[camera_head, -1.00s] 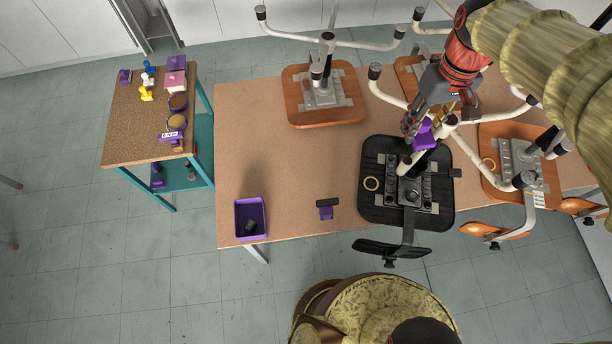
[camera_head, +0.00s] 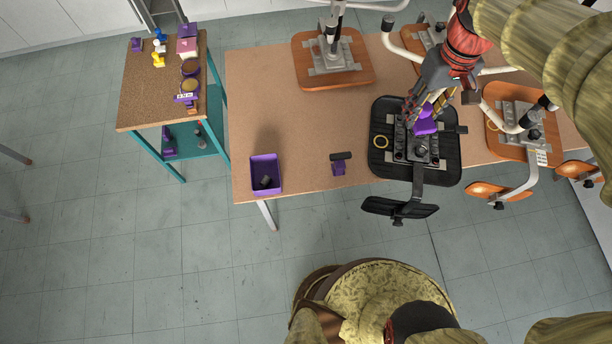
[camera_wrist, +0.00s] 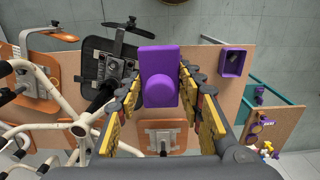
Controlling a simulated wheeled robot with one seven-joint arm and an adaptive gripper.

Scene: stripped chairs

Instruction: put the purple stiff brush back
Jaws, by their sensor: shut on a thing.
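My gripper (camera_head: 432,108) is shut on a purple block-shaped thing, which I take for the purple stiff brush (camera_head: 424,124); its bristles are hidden. It is held above the black stripped chair seat (camera_head: 384,163) on the table. In the wrist view, the purple brush (camera_wrist: 160,62) sits between the yellow-lined fingers of my gripper (camera_wrist: 161,95). A small purple tool with a dark bar head (camera_head: 339,168) lies on the table left of the black seat.
A purple bin (camera_head: 266,187) with a dark item inside stands at the table's (camera_head: 275,100) front left. A side table (camera_head: 140,100) at left carries purple, yellow, pink and blue items. Upturned orange chairs (camera_head: 330,75) with white legs crowd the back and right.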

